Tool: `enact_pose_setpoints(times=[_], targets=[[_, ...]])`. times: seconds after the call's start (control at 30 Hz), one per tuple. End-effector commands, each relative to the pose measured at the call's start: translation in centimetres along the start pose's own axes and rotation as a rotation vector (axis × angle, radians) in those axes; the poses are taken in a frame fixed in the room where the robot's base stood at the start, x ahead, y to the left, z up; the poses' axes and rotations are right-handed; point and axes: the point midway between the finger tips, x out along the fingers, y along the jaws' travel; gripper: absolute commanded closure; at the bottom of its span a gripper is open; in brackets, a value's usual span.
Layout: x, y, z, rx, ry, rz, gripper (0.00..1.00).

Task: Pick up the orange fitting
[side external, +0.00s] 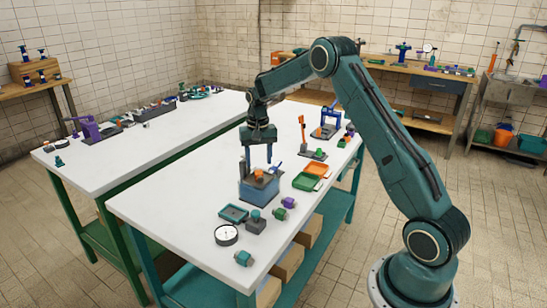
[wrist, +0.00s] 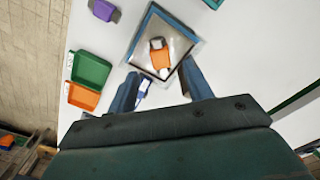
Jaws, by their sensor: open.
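The orange fitting (side external: 259,174) has a grey-and-white end piece and sits at the square, grey-topped blue box (side external: 259,190) on the near white table. In the wrist view the orange fitting (wrist: 161,59) lies inside the blue-edged square of the box (wrist: 134,48). I cannot tell how deep it sits. My gripper (side external: 257,163) points down above the box, its fingers spread and empty. In the wrist view my gripper (wrist: 161,84) has one finger on each side, and the fitting shows just beyond the gap between them.
An orange tray (side external: 317,170) and a green tray (side external: 305,182) lie right of the box. A purple fitting (side external: 289,202), a dark tray (side external: 233,213) and a round gauge (side external: 227,235) lie nearer. A small blue-and-white item (wrist: 143,90) shows by the left finger. Table left of the box is clear.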

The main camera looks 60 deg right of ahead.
Motion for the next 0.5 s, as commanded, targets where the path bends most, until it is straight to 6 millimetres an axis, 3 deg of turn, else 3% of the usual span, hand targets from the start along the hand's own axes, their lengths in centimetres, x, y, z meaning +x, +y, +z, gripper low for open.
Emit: enact_pose_setpoints(times=[0.5], targets=[[4.8,-0.2,0.2,0.000,-0.002,0.001,0.49]])
